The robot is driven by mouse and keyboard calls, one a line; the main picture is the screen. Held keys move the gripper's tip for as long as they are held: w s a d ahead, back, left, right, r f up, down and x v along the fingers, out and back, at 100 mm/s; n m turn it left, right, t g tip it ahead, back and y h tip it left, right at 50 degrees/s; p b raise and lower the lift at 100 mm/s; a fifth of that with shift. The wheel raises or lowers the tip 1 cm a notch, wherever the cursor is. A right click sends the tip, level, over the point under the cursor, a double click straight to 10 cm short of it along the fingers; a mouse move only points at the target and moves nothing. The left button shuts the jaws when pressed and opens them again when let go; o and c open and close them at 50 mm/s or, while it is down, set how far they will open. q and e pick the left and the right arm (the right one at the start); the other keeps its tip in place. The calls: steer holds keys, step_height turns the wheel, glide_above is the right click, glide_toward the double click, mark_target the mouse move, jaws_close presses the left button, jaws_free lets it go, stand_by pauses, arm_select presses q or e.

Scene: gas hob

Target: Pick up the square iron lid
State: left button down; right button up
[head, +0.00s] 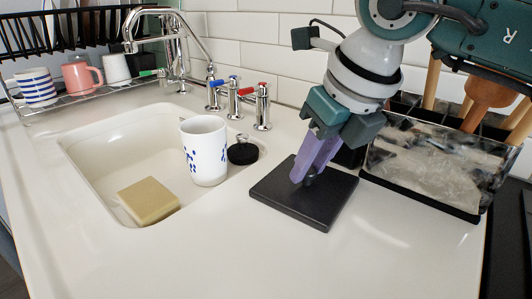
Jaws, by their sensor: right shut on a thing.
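The square iron lid (285,198) is a flat black square with a small knob near its middle. It lies on the white counter, right of the sink. My right gripper (309,178) points down over it, its purple fingers shut on the knob, which they partly hide. The lid looks flat on the counter; I see no clear gap under it. My left gripper is not in the head view.
A white mug with blue marks (205,151) and a black plug (243,152) stand left of the lid. The sink (90,152) holds a tan sponge (148,200). A marbled utensil box (432,163) stands close on the right. The front counter is clear.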

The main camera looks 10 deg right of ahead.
jaws_close()
stand_by(0.8)
steer(key=shift+r, duration=0.1)
